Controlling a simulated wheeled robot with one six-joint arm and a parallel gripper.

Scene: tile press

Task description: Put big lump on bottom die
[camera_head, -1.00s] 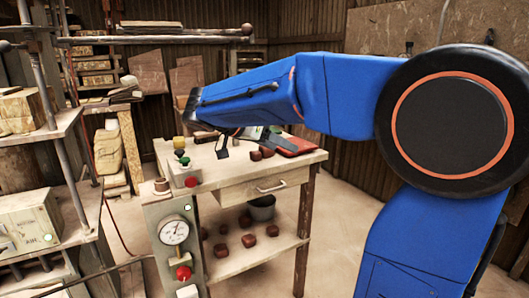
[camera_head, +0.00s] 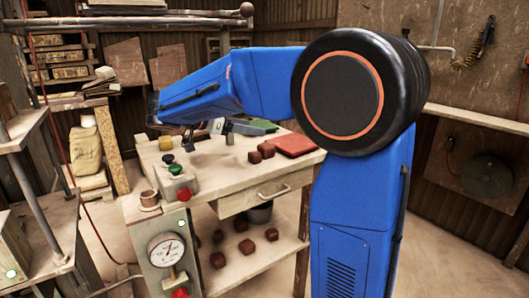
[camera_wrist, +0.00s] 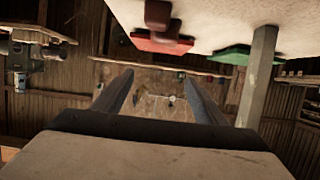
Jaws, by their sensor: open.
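Two reddish-brown clay lumps (camera_head: 261,152) sit close together on the wooden bench top, left of a red mat (camera_head: 293,144). I cannot tell which is the big lump. In the wrist view, brown lump shapes (camera_wrist: 158,14) show at the top edge beside the red mat (camera_wrist: 160,42). My gripper (camera_wrist: 161,88) is open with nothing between its fingers. In the head view my gripper (camera_head: 189,138) hangs over the back left of the bench, left of the lumps and apart from them. I cannot make out the bottom die in either view.
The bench (camera_head: 215,165) also holds a green mat (camera_head: 254,127), a small grey post (camera_head: 229,138) and a button box (camera_head: 176,182). A pressure gauge (camera_head: 166,251) is on the front left. Several more lumps (camera_head: 246,246) lie on the lower shelf. Racks stand at left.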

